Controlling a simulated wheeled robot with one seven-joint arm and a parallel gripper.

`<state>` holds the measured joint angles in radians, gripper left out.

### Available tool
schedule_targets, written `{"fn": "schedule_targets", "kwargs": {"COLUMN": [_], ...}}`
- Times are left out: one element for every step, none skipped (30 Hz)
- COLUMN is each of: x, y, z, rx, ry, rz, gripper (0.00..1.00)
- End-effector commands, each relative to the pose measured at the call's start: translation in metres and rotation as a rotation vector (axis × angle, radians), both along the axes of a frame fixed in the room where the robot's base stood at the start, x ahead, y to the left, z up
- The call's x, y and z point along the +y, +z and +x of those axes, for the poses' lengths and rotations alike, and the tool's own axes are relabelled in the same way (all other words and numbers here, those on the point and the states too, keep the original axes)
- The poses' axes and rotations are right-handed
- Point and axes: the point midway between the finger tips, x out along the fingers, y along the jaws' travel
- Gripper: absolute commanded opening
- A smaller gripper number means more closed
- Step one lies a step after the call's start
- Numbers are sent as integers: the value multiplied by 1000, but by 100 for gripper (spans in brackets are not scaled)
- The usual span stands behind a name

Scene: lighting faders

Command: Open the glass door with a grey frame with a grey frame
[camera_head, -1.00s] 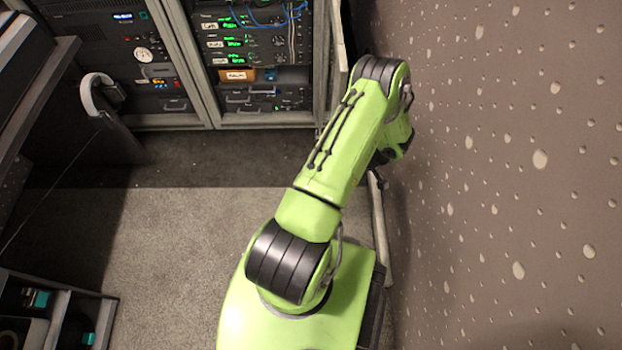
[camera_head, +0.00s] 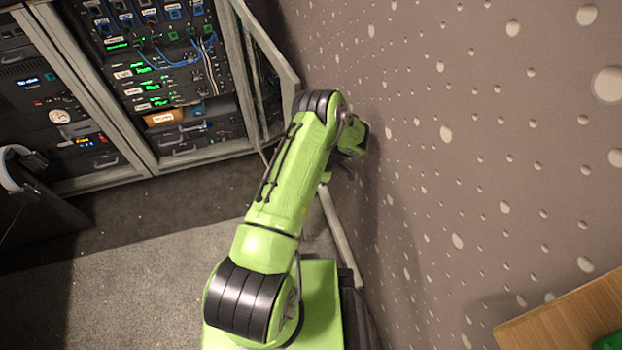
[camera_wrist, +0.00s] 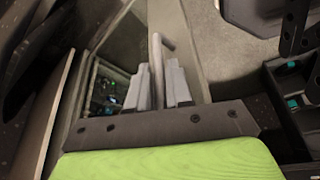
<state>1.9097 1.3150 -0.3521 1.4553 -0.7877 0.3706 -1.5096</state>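The glass door with a grey frame (camera_head: 281,52) stands swung out from the right-hand rack cabinet in the head view, near the dotted wall. In the wrist view its grey frame (camera_wrist: 185,30) and dark glass (camera_wrist: 124,50) lie ahead of my gripper (camera_wrist: 158,88). A thin bar handle (camera_wrist: 157,58) with a bent end runs between the two grey fingers, which sit close on both sides of it and look shut on it. In the head view my arm hides the handle and the fingertips.
The rack cabinet (camera_head: 155,160) holds lit equipment and cables; another rack stands left of it. The dotted wall (camera_head: 430,150) is close on the right of my arm. A wooden surface (camera_head: 565,315) is at lower right.

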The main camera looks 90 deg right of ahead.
Motion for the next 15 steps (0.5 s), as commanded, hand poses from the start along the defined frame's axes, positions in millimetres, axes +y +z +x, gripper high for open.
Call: {"fn": "schedule_targets", "kwargs": {"x": [-1,-1,-1,0,0,0,0,0,0,0,0,0,0,0,0], "y": [0,0,0,0,0,0,0,0,0,0,0,3,6,10,18], "z": [1,1,1,1,1,1,0,0,0,0,0,0,0,0,0], "rx": [-2,-1,-1,-1,-1,0,0,0,0,0,1,1,1,1,2], "ry": [1,2,2,2,1,1,1,1,0,0,0,0,0,1,1], "rz": [-2,-1,-1,-1,-1,1,1,1,1,1,1,1,0,0,0], "gripper": [28,32,38,38,38,38,38,38,38,38,38,38,38,38,38]}}
